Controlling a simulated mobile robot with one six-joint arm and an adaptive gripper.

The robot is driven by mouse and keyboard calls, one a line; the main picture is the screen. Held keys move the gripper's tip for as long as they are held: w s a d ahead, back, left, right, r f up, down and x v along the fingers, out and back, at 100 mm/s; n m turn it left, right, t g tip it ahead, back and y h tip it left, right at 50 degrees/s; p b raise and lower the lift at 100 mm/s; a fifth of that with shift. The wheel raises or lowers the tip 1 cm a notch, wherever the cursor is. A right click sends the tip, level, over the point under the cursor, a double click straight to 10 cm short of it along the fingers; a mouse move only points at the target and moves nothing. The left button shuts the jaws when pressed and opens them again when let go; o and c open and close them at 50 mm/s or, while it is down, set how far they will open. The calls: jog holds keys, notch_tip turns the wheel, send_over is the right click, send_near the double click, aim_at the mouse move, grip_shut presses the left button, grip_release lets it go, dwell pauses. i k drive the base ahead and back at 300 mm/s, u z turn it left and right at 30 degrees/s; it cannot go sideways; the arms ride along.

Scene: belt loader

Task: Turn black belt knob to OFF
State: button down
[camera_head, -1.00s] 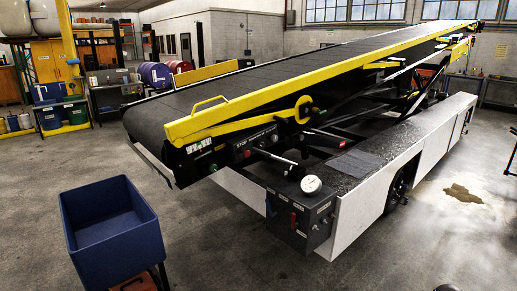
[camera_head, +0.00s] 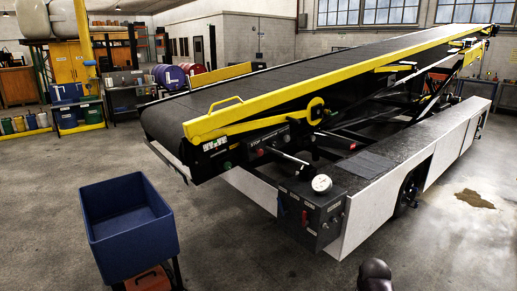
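The belt loader has a dark control box (camera_head: 313,222) at its near corner, with a red lever (camera_head: 304,217) and small dark fittings on its face. A labelled control strip (camera_head: 268,148) under the yellow rail carries small buttons and knobs, with a red button among them. The black belt knob is too small to single out from the other dark fittings, and its setting cannot be read. My gripper is not in view. A dark rounded part (camera_head: 375,274) at the bottom edge looks like a piece of my arm.
A blue tub (camera_head: 128,240) on a stand is at the lower left, with an orange object (camera_head: 148,279) beneath it. A round white gauge (camera_head: 321,183) stands above the control box. Open concrete floor (camera_head: 235,240) lies between tub and loader. A brown stain (camera_head: 474,198) marks the floor at right.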

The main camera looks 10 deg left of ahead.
aim_at(273, 144)
jog(key=z, duration=0.7)
jog(key=k, duration=0.15)
jog(key=u, duration=2.85)
jog(key=i, duration=0.9)
jog(key=z, duration=0.7)
